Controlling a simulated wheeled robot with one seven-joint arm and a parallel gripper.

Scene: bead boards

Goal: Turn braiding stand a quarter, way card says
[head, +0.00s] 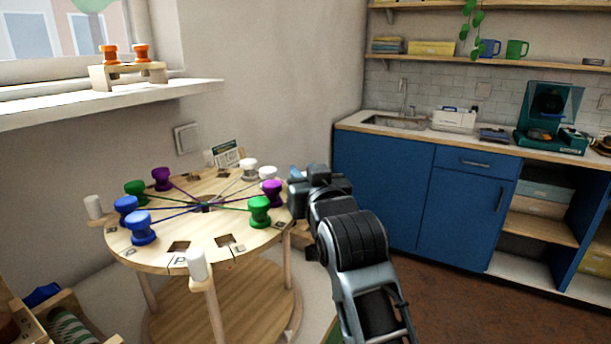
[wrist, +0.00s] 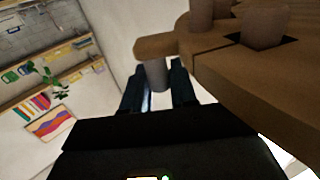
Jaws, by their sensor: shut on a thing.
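The braiding stand (head: 190,225) is a round wooden disc on legs, at left in the head view. Blue (head: 141,229), green (head: 259,212), purple (head: 162,179) and white (head: 249,168) bobbins sit around its rim, their threads meeting at the centre. Pale upright pegs stand at its left (head: 94,207) and front (head: 196,264). A small printed card (head: 226,154) stands behind the disc. My gripper (head: 296,190) is at the disc's right edge. In the wrist view, my gripper (wrist: 158,92) is shut on a pale peg (wrist: 153,75) at a rim tab; the head view hides this peg.
Two orange bobbins (head: 140,53) sit on a wooden holder on the windowsill. A crate with spools (head: 70,328) is at the lower left. Blue cabinets (head: 380,185) stand beyond my arm, with brown floor open before them. The wall is close behind the stand.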

